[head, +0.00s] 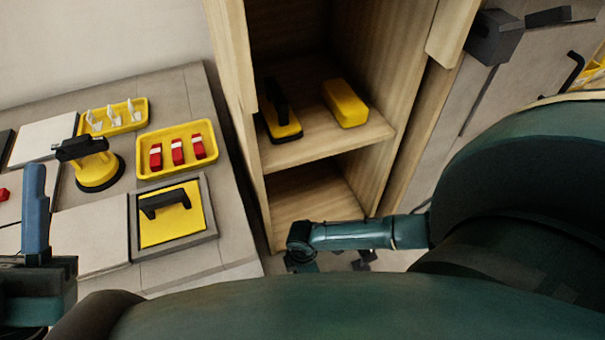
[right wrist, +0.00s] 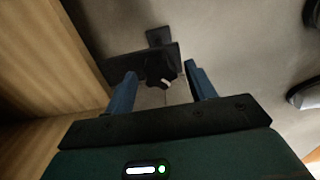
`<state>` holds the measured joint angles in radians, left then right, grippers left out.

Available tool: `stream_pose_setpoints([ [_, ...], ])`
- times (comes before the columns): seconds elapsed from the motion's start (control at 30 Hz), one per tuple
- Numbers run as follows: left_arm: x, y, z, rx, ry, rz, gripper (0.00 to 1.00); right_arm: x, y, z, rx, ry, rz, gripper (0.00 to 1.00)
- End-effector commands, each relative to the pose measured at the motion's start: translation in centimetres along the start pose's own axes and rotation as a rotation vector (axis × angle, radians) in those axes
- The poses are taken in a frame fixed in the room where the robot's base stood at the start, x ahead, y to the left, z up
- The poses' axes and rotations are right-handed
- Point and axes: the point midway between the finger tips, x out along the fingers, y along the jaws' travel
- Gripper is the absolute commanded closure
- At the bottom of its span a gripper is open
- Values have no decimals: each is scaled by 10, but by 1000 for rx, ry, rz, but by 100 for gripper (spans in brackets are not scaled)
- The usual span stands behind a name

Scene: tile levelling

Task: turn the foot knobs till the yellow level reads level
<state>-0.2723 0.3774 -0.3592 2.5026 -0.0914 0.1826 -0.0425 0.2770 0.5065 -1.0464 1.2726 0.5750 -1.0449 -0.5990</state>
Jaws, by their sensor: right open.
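In the right wrist view my right gripper (right wrist: 161,70) is open, its two blue fingers apart. A dark knob-like part (right wrist: 158,76) with a small white mark shows between and beyond the fingertips, under a dark plate (right wrist: 125,65). I cannot tell whether the fingers touch it. In the head view my right arm reaches down by the open wooden cabinet (head: 240,100); its gripper is mostly hidden there. My left gripper (head: 36,205) is at the left edge, one blue finger clearly seen. I cannot make out a yellow level for certain.
The cabinet shelf holds a yellow block (head: 345,104) and a black-handled yellow float (head: 283,122). The table at left bears a tray of red wedges (head: 178,172), a tray of white pieces (head: 140,126), a yellow suction cup (head: 97,170) and a framed yellow panel (head: 185,222).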

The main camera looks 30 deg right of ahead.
Motion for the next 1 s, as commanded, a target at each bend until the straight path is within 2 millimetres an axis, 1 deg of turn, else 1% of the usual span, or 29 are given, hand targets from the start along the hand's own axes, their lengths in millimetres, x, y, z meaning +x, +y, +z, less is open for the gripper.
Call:
stream_pose_setpoints([
  [0.07, 0, 0, 0, 0, 0, 0, 64, 0, 0, 0, 0, 0, 0, 46],
  [0.5, 0, 0, 0, -1, -1, 0, 64, 0, 0, 0, 0, 0, 0, 82],
  [0.6, 0, 0, 0, -1, -1, 0, 64, 0, 0, 0, 0, 0, 0, 89],
  [0.77, 1, -1, -1, -3, -2, 0, 64, -1, 0, 0, 12, 0, -1, 89],
  [0.9, 3, -1, -1, -18, -24, -1, 64, -2, -1, -1, 54, 0, -1, 89],
  [0.97, 1, 0, 2, -35, -53, -3, 64, -3, -1, -1, 84, 1, -1, 89],
  [1.0, -3, 2, 10, -65, -100, -14, 64, -3, -1, -1, 108, 1, -1, 89],
])
